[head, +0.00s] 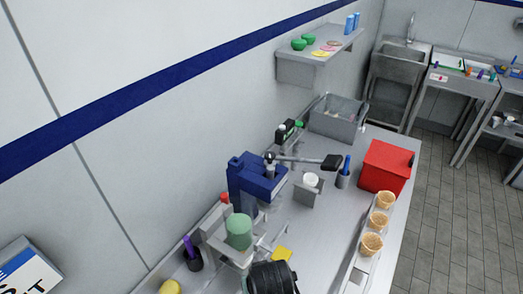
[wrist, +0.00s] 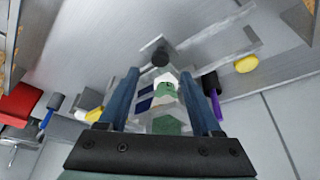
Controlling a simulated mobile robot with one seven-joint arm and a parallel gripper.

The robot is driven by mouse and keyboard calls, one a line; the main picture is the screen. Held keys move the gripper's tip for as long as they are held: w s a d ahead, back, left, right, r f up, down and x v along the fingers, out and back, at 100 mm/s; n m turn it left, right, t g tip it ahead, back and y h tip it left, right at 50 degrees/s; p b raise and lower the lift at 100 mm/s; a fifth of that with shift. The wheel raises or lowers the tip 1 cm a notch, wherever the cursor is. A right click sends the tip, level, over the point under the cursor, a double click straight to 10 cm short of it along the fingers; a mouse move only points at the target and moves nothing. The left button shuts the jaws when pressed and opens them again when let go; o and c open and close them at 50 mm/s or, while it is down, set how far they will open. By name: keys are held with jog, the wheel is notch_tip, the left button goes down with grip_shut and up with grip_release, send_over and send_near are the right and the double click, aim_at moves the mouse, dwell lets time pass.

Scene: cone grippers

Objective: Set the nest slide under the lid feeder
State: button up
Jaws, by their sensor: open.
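The lid feeder appears to be the grey bracket (head: 216,222) with a green cylinder (head: 239,232), left of centre at the bottom of the head view. The green part (wrist: 166,88) also shows between my fingers in the wrist view. The nest slide is hard to make out; a pale rail-like part (wrist: 205,48) with a dark round knob (wrist: 160,58) lies beyond my fingertips and may belong to it. My gripper (wrist: 160,75) is open, its two blue fingers apart on either side of the view of the knob. I cannot tell whether they touch anything.
A blue press (head: 255,180) with a black-ended lever stands behind the feeder. A purple-handled tool (head: 191,250) stands left.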

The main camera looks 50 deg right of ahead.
jog(key=v, duration=0.7)
jog(key=shift+b, duration=0.35)
